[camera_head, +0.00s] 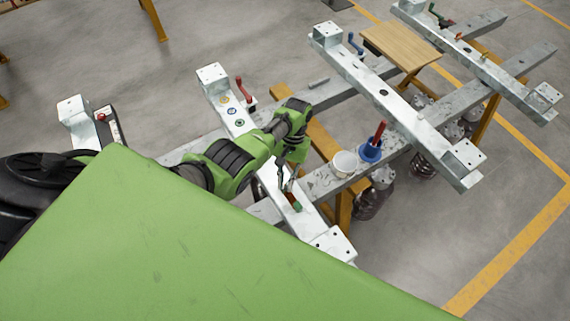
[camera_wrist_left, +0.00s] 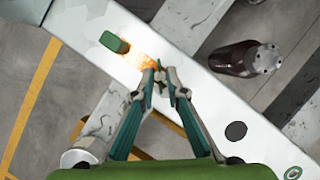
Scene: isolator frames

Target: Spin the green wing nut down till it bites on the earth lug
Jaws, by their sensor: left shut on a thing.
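My left gripper (camera_head: 288,187) hangs over the white beam (camera_head: 268,181). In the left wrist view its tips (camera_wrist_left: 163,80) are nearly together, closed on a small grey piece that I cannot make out. A green block-like piece (camera_wrist_left: 115,42), perhaps the wing nut, sits on the beam beyond the tips, apart from them in the picture. It also shows small in the head view (camera_head: 297,206). An orange-brown patch (camera_wrist_left: 146,58) lies between the green piece and the tips. I cannot make out an earth lug. My right gripper is not in view.
A white cup (camera_head: 345,163) and a blue holder with a red handle (camera_head: 370,151) stand on the cross beam to the right. A red-handled lever (camera_head: 241,88) stands near the beam's far end. A dark cylinder (camera_wrist_left: 246,59) shows beside the beam.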

